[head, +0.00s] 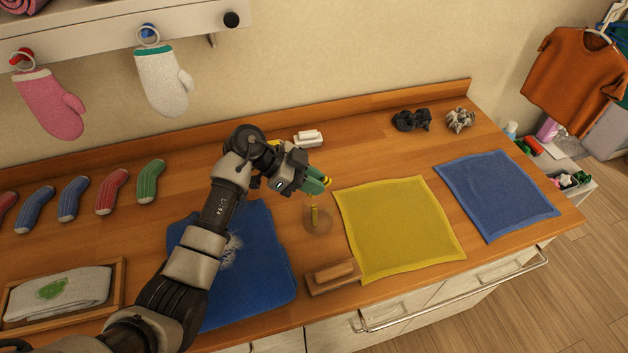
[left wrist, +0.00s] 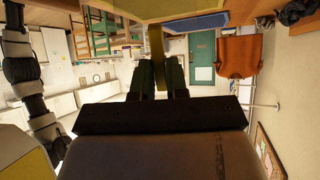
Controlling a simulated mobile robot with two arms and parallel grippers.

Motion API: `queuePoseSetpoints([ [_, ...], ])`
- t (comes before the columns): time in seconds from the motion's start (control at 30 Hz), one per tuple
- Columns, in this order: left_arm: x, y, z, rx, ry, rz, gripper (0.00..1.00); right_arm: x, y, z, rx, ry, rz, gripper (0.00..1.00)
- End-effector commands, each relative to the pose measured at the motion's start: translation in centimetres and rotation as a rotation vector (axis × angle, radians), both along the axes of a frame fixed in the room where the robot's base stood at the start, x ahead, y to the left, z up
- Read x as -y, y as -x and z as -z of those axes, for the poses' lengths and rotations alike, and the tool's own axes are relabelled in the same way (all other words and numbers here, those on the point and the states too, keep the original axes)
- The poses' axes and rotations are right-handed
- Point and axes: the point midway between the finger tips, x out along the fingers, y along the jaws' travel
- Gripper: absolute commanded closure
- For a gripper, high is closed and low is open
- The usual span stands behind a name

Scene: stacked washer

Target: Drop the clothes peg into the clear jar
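The clear jar (head: 319,228) stands on the wooden counter between the blue towel and the yellow cloth. A slim upright yellow piece (head: 315,214) shows in or through it; I cannot tell which. My left gripper (head: 315,184) is above and just behind the jar in the head view. Its green fingertips are closed on a yellow clothes peg (head: 327,181). The peg (left wrist: 157,52) also shows between the two green fingers in the left wrist view, sticking out past their tips. My right gripper is not in view.
A brown wooden brush (head: 332,277) lies in front of the jar. A blue towel (head: 262,255) lies left, partly under my arm. A yellow cloth (head: 398,225) and a blue cloth (head: 495,192) lie right. A white item (head: 308,139) lies behind. Mittens hang above.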

Motion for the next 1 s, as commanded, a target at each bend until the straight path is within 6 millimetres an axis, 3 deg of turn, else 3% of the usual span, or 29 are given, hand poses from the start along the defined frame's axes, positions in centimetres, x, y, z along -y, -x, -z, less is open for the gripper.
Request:
queuePoseSetpoints([
  [0.03, 0.0, 0.0, 0.0, 0.000, 0.000, 0.000, 0.78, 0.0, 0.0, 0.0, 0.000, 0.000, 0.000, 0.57],
  [0.17, 0.0, 0.0, 0.0, 0.000, 0.000, 0.000, 0.58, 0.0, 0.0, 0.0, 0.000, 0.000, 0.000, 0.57],
  [0.53, -0.6, -0.1, -0.2, 0.001, -0.002, -0.001, 0.57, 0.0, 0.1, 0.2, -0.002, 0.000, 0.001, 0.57],
  [1.0, -7.5, -0.6, -5.0, 0.003, -0.003, -0.002, 0.57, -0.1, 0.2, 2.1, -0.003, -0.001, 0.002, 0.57],
])
